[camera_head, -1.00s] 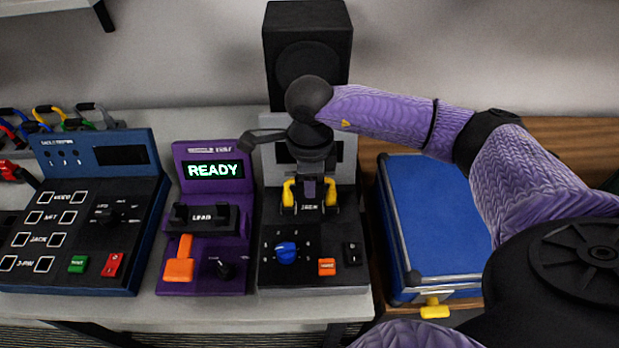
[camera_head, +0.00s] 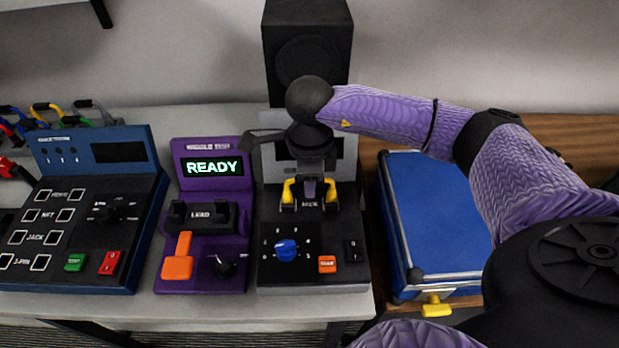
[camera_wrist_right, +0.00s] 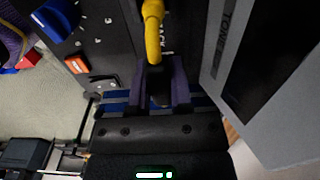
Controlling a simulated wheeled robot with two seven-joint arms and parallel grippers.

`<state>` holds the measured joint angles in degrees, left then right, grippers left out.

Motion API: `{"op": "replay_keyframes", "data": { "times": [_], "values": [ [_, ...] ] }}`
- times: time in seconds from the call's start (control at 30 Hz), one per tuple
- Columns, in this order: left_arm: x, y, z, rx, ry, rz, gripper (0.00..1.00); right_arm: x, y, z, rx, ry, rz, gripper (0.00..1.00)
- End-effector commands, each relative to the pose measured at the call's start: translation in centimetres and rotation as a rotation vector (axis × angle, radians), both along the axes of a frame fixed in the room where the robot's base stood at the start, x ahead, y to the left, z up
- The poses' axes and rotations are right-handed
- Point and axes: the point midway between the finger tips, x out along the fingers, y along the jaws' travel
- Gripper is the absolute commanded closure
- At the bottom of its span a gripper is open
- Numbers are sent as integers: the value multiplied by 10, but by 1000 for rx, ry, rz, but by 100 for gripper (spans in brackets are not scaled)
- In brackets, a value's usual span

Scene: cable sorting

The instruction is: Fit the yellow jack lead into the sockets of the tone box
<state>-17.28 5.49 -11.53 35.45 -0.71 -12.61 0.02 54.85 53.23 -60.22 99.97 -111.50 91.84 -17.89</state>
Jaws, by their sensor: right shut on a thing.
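The tone box (camera_head: 342,221) is the grey and black unit at the centre of the table, with a blue knob (camera_head: 286,250) and an orange button on its sloped face. The yellow jack lead (camera_head: 288,189) is bent in an arch, with both ends down at the part of the face marked JACK. My right gripper (camera_head: 309,188) is above that spot, shut on the lead. In the right wrist view the yellow lead (camera_wrist_right: 153,38) runs up from between the fingers. The fingers hide the lead's middle, and I cannot tell how deep its ends sit. My left gripper is not in view.
The purple tester (camera_head: 203,220) showing READY stands left of the tone box, and a blue tester (camera_head: 95,215) further left. A black speaker (camera_head: 307,50) stands behind. A blue case (camera_head: 437,215) lies right. Several coloured leads (camera_head: 50,112) are at the far left.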

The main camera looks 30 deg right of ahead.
Motion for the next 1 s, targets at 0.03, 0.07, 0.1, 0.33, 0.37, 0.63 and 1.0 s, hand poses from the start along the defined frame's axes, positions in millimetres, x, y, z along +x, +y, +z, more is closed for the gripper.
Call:
{"op": "replay_keyframes", "data": {
  "times": [0.03, 0.07, 0.1, 0.33, 0.37, 0.63, 1.0],
  "values": [
    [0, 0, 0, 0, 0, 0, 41, 0, 0, 0, 0, 0, 0, 100],
    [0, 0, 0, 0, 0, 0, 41, 0, 0, 0, 0, 0, 0, 100],
    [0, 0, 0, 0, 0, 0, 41, 0, 0, 0, 0, 0, 0, 100],
    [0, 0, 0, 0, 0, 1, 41, 0, 0, 0, 0, 0, 0, 47],
    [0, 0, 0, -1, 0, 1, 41, 0, 0, 0, 0, 0, 0, 41],
    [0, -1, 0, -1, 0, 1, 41, 0, 0, 0, 0, 0, 0, 21],
    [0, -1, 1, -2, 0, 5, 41, 0, 0, 1, 0, 0, 0, 0]
  ]
}}
